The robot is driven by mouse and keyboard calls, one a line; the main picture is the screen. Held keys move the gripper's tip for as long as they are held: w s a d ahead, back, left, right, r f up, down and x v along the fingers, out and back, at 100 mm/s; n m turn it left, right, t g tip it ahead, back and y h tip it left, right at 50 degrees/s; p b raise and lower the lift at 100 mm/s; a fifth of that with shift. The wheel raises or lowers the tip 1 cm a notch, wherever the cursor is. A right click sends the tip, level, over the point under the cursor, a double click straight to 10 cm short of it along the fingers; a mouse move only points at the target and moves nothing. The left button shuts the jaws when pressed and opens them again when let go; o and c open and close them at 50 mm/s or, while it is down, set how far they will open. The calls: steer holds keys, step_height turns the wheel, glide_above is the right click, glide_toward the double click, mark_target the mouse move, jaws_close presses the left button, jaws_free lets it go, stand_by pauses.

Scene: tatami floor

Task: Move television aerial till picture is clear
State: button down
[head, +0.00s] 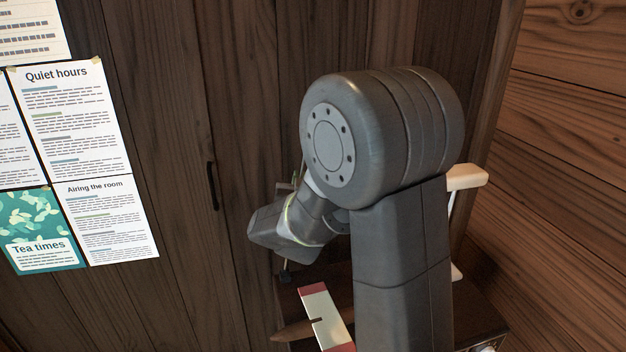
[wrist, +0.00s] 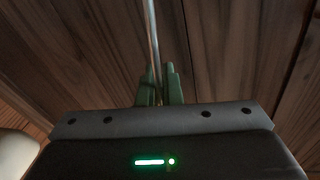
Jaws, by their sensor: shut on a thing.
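The aerial is a thin pale metal rod (wrist: 152,40) in the wrist view. It runs up from between the green fingers of my gripper (wrist: 158,88), which is shut on it. In the head view my arm covers most of the middle, and the fingers and the rod are hard to make out there. A dark box-like top (head: 483,322) shows low at the right, partly behind my arm; I cannot tell if it is the television. No screen or picture shows in either view.
Dark plank walls stand close behind and at the right. Paper notices (head: 75,120) hang at the left. A red-and-white piece (head: 328,318) lies by a brown pointed piece (head: 293,331) low in the middle. A cream bar (head: 468,177) shows behind my arm.

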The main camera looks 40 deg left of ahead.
steer(key=c, duration=1.6)
jaws_free()
steer(key=shift+s, duration=0.15)
steer(key=b+v, duration=0.1)
steer(key=v, duration=1.2)
steer(key=shift+s+d, duration=0.2)
steer(key=f+x, duration=0.1)
steer(key=x, duration=1.2)
steer(key=shift+w+r+p, duration=0.35)
steer(key=shift+w+r, duration=0.05)
steer(key=shift+w, duration=0.25)
